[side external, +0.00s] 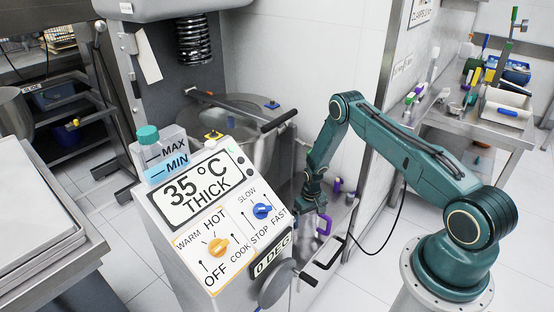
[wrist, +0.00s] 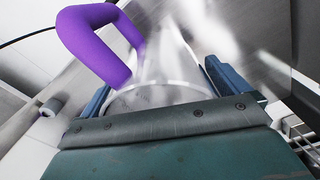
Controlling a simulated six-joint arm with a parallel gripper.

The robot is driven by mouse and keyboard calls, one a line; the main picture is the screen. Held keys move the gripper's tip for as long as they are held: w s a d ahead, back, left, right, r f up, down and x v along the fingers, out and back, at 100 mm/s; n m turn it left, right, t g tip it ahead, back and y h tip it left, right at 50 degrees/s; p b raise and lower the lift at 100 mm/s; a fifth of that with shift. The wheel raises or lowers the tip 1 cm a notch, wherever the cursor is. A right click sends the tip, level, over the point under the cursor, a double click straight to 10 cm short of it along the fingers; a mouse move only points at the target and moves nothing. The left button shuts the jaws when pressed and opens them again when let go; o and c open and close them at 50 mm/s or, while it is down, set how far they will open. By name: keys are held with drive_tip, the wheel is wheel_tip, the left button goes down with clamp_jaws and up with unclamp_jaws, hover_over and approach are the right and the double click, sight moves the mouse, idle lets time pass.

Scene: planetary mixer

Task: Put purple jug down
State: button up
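The purple jug has a purple loop handle (side external: 325,225) and a clear body. In the wrist view its handle (wrist: 88,38) is at the upper left, and the clear body sits between my blue fingers. My gripper (side external: 308,212) points down behind the mixer's control panel in the side view. In the wrist view my gripper (wrist: 160,85) has a finger on each side of the jug body and appears closed on it. The jug's base and what lies under it are hidden, so I cannot tell whether it touches a surface.
The mixer's control panel (side external: 215,215) stands in front of my gripper, with the steel bowl (side external: 250,130) behind it. A metal ledge (side external: 335,240) by the wall holds small purple-topped items (side external: 337,185). A cluttered steel table (side external: 490,130) is at the right.

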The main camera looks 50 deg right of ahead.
drive_tip(key=shift+r, duration=0.1)
wheel_tip(320, 180, up, 12)
idle(0.9)
drive_tip(key=shift+r, duration=0.15)
idle(0.4)
